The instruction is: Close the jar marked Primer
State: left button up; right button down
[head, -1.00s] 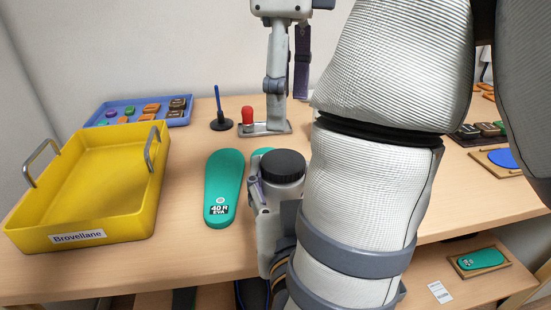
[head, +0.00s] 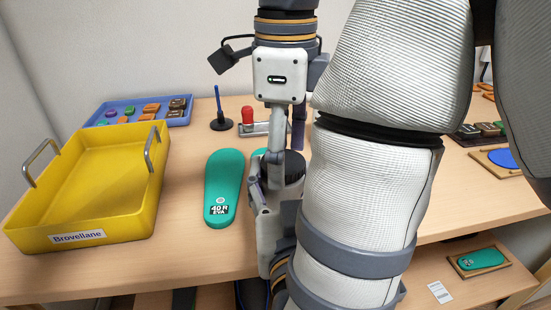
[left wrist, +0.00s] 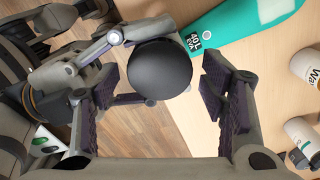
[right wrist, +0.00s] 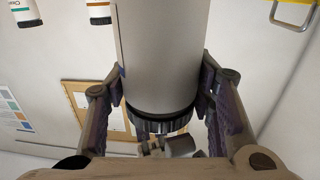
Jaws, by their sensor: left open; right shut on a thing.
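The jar is a pale grey cylinder (right wrist: 165,50) with a black ridged lid on it. Its label cannot be read, nor how tightly the lid sits. My right gripper (right wrist: 160,85) is shut around the jar's body and holds it upright near the table's front edge. The black lid (head: 294,165) shows partly behind my left gripper (head: 280,160) in the head view. In the left wrist view the round lid (left wrist: 160,70) lies between the spread fingers of my left gripper (left wrist: 160,88), which is open, with a gap to the right finger.
Green insoles (head: 223,185) lie beside the jar. A yellow tray (head: 155,205) stands at the left, a blue tray (head: 185,118) behind it. A red-knobbed tool (head: 248,116) stands behind. White containers (left wrist: 304,66) stand at the left wrist view's right edge.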

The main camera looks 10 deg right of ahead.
pick_arm(q)
jog(key=c, duration=1.2)
jog(key=m, duration=0.3)
jog(key=o, duration=1.3)
jog(key=shift+r, duration=2.3)
